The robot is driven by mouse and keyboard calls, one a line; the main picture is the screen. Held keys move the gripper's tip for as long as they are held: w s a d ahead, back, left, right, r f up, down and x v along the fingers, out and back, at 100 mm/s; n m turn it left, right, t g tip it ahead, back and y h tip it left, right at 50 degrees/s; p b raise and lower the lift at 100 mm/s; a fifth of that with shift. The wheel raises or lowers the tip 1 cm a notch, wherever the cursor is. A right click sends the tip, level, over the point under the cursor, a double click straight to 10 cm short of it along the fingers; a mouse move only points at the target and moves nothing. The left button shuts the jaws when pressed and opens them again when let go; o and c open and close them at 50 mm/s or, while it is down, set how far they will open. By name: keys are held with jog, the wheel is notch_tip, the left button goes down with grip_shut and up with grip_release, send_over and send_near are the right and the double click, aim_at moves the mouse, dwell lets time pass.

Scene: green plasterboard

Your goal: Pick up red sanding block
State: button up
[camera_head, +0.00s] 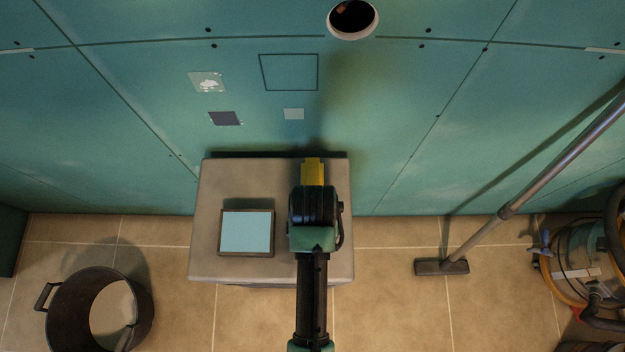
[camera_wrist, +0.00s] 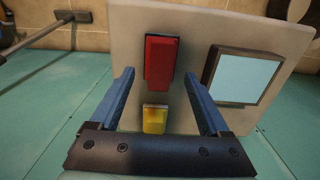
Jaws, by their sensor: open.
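The red sanding block (camera_wrist: 162,60) lies on the light box-like stand (camera_wrist: 130,30) in the wrist view, just beyond and between my fingertips. My gripper (camera_wrist: 160,88) is open, with one blue finger on each side and nothing held. A smaller yellow block (camera_wrist: 155,118) lies on the stand between the fingers, nearer the gripper's base. In the head view my arm reaches over the stand (camera_head: 214,190) and hides the red block. The yellow block (camera_head: 312,170) shows past the end of my arm. The gripper's fingers are hidden there.
A framed pale blue panel (camera_head: 246,232) lies on the stand, left of my arm. The green wall (camera_head: 400,120) rises behind the stand. A dark bucket (camera_head: 70,305) stands at left. A vacuum cleaner (camera_head: 585,255) and its floor head (camera_head: 441,267) are at right.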

jog(key=shift+w+f, duration=0.2)
jog(key=shift+f, duration=1.4)
jog(key=shift+w+f, duration=0.15)
jog(key=shift+f, duration=1.4)
grip_shut()
